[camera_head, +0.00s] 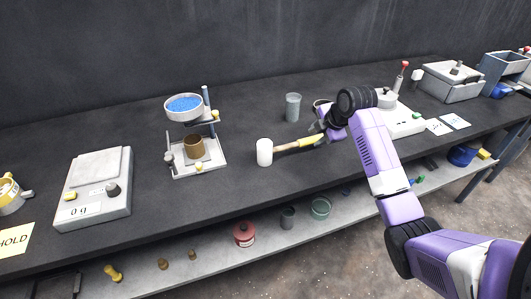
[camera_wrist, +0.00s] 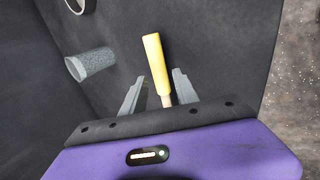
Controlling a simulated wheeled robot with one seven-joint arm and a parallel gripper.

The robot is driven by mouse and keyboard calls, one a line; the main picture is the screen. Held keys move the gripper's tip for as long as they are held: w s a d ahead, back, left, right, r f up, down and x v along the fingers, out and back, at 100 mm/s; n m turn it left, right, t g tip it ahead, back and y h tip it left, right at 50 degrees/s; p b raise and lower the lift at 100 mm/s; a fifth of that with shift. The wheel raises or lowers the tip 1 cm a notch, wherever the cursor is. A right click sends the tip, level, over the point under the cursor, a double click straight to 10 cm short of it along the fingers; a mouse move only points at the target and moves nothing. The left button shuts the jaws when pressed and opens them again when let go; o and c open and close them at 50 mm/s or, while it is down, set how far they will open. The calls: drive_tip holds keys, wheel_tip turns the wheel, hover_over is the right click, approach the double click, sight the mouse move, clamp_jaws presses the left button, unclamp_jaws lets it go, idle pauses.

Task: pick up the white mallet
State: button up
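The mallet has a white cylindrical head (camera_head: 264,152), a wooden shaft and a yellow grip (camera_head: 311,141). It lies on the dark bench top, head to the left, handle to the right. My gripper (camera_head: 319,128) is close to the yellow grip. In the wrist view, the yellow grip (camera_wrist: 156,62) points up the picture between my two spread fingers, with some space beside it. The mallet's head is out of sight there, hidden below my gripper body. My gripper appears open around or just above the handle.
A grey cup (camera_head: 292,107) stands behind the mallet, left of my gripper. A stand with a blue-filled sieve (camera_head: 184,106) is to the left, beside a scale (camera_head: 95,188). A white device with a red-topped lever (camera_head: 402,122) is right of my wrist. The front bench is clear.

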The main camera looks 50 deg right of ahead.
sight(311, 139)
drive_tip(key=shift+p+x, duration=0.55)
drive_tip(key=shift+x, duration=2.6)
clamp_jaws()
